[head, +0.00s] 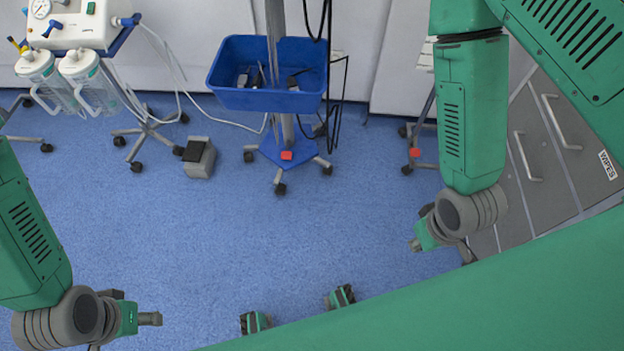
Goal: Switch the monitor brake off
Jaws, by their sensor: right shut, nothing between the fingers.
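A wheeled stand with a blue base (288,150) stands at the upper middle of the head view. A small red pedal (286,155) sits on the front of that base. A second red pedal (414,152) shows low on another wheeled stand to the right, partly hidden behind my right arm. No monitor screen is in view. My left gripper (150,319) is at the lower left, far from both pedals; its fingers are too small to tell open from shut. My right gripper (416,244) is shut and empty over the floor, below the second pedal in the picture.
A blue bin (268,75) with small items hangs on the middle stand. A grey foot pedal (199,158) lies on the floor to its left. A suction trolley (80,30) with jars stands upper left. Grey drawers (545,140) line the right. The central blue floor (220,240) is clear.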

